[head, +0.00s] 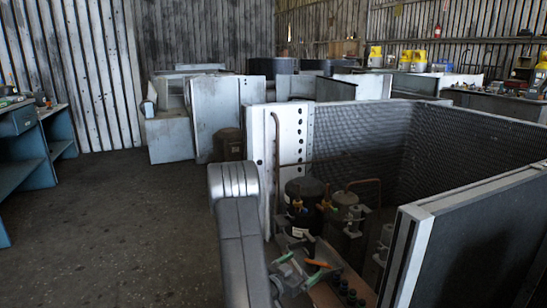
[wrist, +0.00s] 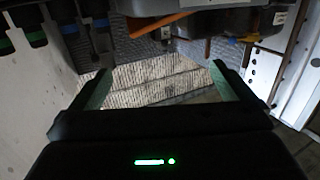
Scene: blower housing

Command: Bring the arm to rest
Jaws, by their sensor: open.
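My arm (head: 240,235) rises in the front middle of the head view and bends down to the right, into the opened housing. My gripper (wrist: 162,82) shows in the wrist view with its two greenish fingers wide apart. Nothing is between them; a pale ribbed surface (wrist: 165,88) shows beyond. An orange-handled thing (head: 318,264) lies close by; an orange strip also shows above the fingers in the wrist view (wrist: 155,24).
Mesh-sided housing panels (head: 355,140) stand around the arm's end, with a pale front panel (head: 410,250) at right. A black compressor (head: 304,195) and copper pipes stand inside. Several black banded knobs (wrist: 32,28) are close at upper left. Open floor (head: 110,220) lies left, before a blue bench (head: 40,140).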

